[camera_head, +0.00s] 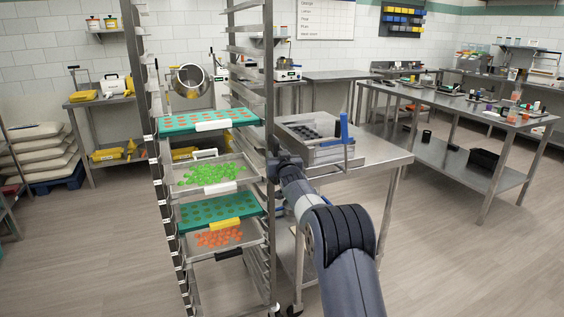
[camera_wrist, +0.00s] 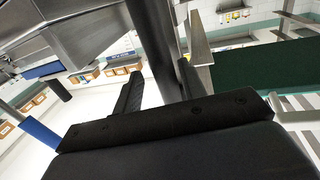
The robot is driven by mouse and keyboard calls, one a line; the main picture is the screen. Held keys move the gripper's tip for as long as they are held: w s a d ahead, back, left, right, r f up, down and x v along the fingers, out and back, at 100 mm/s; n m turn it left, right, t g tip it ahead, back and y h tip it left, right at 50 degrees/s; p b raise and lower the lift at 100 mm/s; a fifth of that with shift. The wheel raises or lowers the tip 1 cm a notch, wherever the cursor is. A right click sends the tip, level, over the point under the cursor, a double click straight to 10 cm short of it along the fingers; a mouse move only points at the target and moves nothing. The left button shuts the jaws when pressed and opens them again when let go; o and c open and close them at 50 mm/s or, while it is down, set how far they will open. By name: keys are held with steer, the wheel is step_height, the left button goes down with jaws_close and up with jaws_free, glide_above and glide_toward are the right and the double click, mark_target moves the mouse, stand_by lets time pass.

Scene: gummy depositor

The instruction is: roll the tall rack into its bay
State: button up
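The tall rack (camera_head: 268,100) stands upright on the floor left of centre in the head view. It holds teal mould trays (camera_head: 205,121) and metal trays with green gummies (camera_head: 212,172) and orange gummies (camera_head: 219,238). My gripper (camera_head: 276,168) is at the rack's right front upright, about mid-height. In the wrist view, a grey upright (camera_wrist: 152,40) runs between the two dark fingers of my gripper (camera_wrist: 162,88). A light gap shows between the left finger and the upright, so the fingers look open around it. I cannot make out a marked bay.
A steel table (camera_head: 375,160) with a metal machine (camera_head: 312,135) stands close to the rack's right. A long steel bench (camera_head: 450,106) is farther right. A side table (camera_head: 100,101) and stacked sacks (camera_head: 42,155) are at left. The floor at left front (camera_head: 90,260) is clear.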

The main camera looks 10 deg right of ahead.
steer(key=s+d+b, duration=0.1)
steer(key=s+b, duration=0.1)
steer(key=s, duration=0.8)
steer(key=shift+s+d, duration=0.2)
steer(key=shift+s, duration=0.1)
steer(key=shift+w, duration=0.1)
steer(key=shift+w+a+p, duration=0.25)
steer(key=shift+w+p, duration=0.1)
steer(key=shift+w, duration=1.45)
steer(key=shift+w+a+p, duration=0.3)
steer(key=shift+w+p, duration=0.1)
steer(key=shift+w, duration=1.35)
steer(key=shift+w+a+p, duration=0.25)
steer(key=shift+w+p, duration=0.1)
steer(key=shift+w, duration=1.45)
steer(key=shift+s, duration=0.1)
steer(key=s+d+b, duration=0.2)
steer(key=s+b, duration=0.1)
steer(key=s, duration=0.8)
steer(key=w+p, duration=0.1)
steer(key=w, duration=0.2)
steer(key=w+a+p, duration=0.1)
steer(key=w, duration=0.3)
steer(key=w+a+p, duration=0.1)
steer(key=w, duration=0.3)
steer(key=shift+r, duration=0.1)
steer(key=shift+w, duration=0.1)
steer(key=shift+a+y, duration=0.4)
steer(key=shift+a, duration=0.2)
